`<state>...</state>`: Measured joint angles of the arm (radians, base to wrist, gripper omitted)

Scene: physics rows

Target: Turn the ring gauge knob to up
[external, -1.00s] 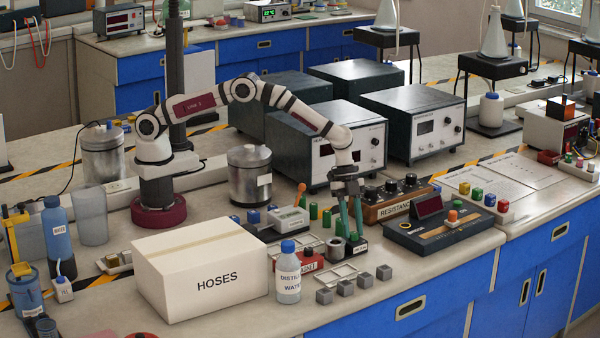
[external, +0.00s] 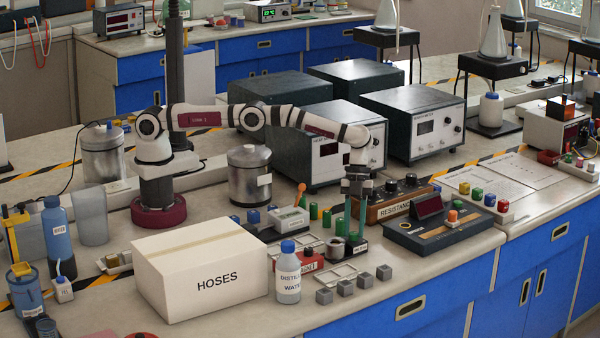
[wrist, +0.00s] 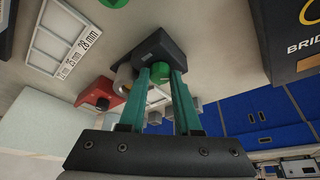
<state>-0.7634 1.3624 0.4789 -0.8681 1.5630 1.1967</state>
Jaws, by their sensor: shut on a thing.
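The ring gauge is a black block (external: 360,251) with a pale label on its front, standing on the bench right of the red block. A grey ring-shaped cylinder (external: 336,248) sits at its left end; this also shows in the wrist view (wrist: 122,78). Its green knob (wrist: 160,73) shows in the wrist view between my green fingers. My gripper (external: 355,237) points down over the block, its jaws shut on the knob. In the external view the fingers largely hide the knob. The knob's pointing direction cannot be read.
A red block (external: 309,262) and metal tray (external: 338,274) lie at left and front. The resistance box (external: 385,208) stands behind right, the dark bridge console (external: 440,235) at right. A water bottle (external: 288,275), HOSES box (external: 210,270) and several grey cubes (external: 345,287) are in front.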

